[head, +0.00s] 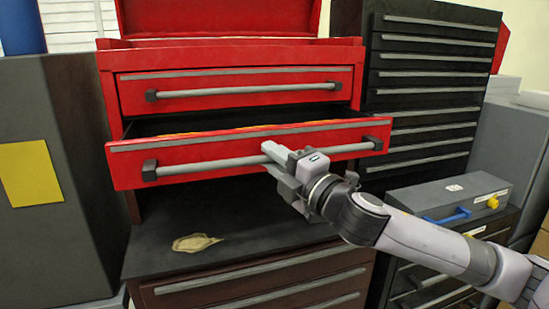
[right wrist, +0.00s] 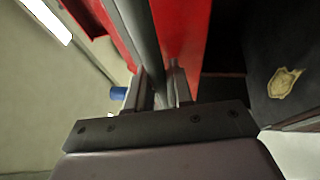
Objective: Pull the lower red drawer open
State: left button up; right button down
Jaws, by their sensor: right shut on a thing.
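The lower red drawer (head: 225,150) of the red tool chest stands partly open, with a dark gap showing its inside behind the front panel. A long grey bar handle (head: 215,164) runs across its front on black end mounts. My right gripper (head: 278,153) is shut on this handle a little right of its middle. In the right wrist view the grey handle (right wrist: 141,35) passes between the two fingers (right wrist: 157,92), beside the red drawer front. My left gripper is not in view.
The upper red drawer (head: 240,90) is shut. Below is a dark worktop (head: 260,245) with a tan patch (head: 197,243). A black drawer cabinet (head: 430,75) and a grey toolbox (head: 455,195) stand at right, a grey cabinet (head: 75,240) at left.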

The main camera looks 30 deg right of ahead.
jog(key=c, duration=1.4)
grip_release()
jog(key=shift+s+f, duration=0.1)
jog(key=shift+b+v, duration=1.9)
jog(key=shift+v, duration=1.55)
